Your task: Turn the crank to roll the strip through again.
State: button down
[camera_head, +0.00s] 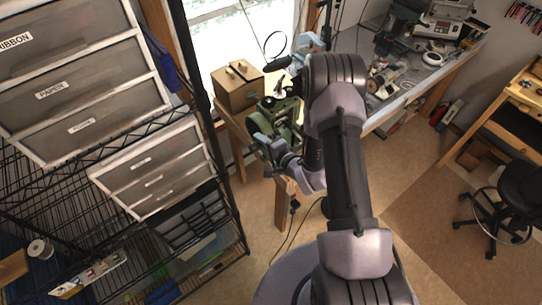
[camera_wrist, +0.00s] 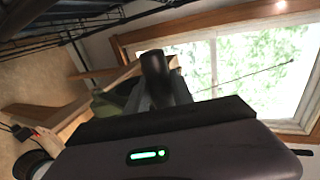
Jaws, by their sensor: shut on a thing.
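The green rolling mill (camera_head: 287,112) stands on the wooden bench, partly behind my arm in the head view. My gripper (camera_head: 268,145) is low at the mill's near side, beside the bench leg. In the wrist view, my gripper (camera_wrist: 158,98) is shut on the crank's dark handle (camera_wrist: 154,66), whose rounded end stands up between the fingers. A green part of the mill (camera_wrist: 110,102) shows behind it. I cannot make out the crank arm's angle. I cannot make out the strip in either view.
A wooden box (camera_head: 238,88) sits left of the mill. A wire rack with drawers (camera_head: 150,165) stands close on the left. A cord with a plug (camera_head: 293,206) hangs by the bench leg. A stool (camera_head: 515,195) is at right, with open floor between.

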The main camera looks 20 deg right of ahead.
jog(key=w+r+b+x, duration=0.1)
jog(key=r+b+x, duration=0.1)
jog(key=b+x, duration=0.85)
jog(key=a+r+b+x, duration=0.15)
jog(key=b+x, duration=0.45)
jog(key=x, duration=1)
jog(key=w+f+b, duration=0.4)
jog(key=f+b, duration=0.7)
jog(key=w+a+f+b, duration=0.1)
jog(key=w+f+b, duration=0.3)
jog(key=f+b, duration=0.7)
jog(key=shift+a+f, duration=0.15)
jog(key=shift+f, duration=0.1)
jog(key=c, duration=1.1)
grip_release()
jog(key=shift+w, duration=0.2)
